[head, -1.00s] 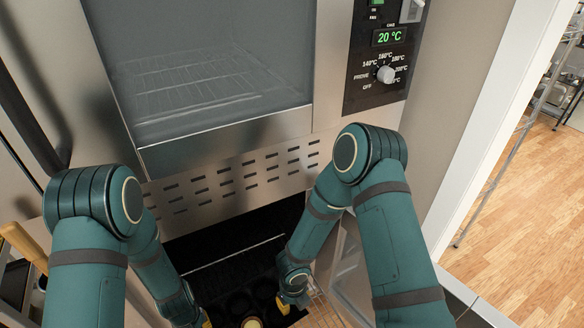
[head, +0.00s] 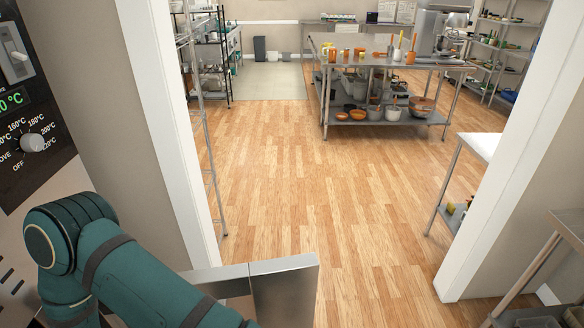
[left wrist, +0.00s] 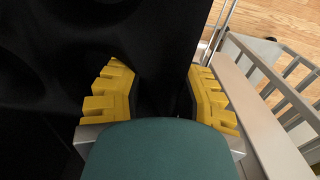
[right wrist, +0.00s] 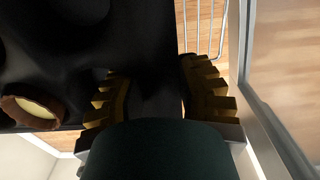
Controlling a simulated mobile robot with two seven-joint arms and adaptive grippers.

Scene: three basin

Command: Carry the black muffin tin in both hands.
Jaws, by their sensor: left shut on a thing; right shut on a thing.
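The black muffin tin (left wrist: 150,30) fills the upper left of the left wrist view. It also shows in the right wrist view (right wrist: 135,35), with a round pastry with a pale yellow top (right wrist: 33,107) in one cup. My left gripper (left wrist: 160,85) has its yellow fingers on either side of the tin's edge and is shut on it. My right gripper (right wrist: 148,85) is likewise shut on the tin's edge. In the head view the tin and both grippers are out of sight; only part of my arm shows.
The oven's control panel (head: 28,115) is at the left in the head view, with a metal panel (head: 285,290) at the bottom. A wide doorway opens onto clear wooden floor (head: 320,210). A steel table (head: 385,45) stands beyond. Wire rack bars (right wrist: 205,25) show beside the tin.

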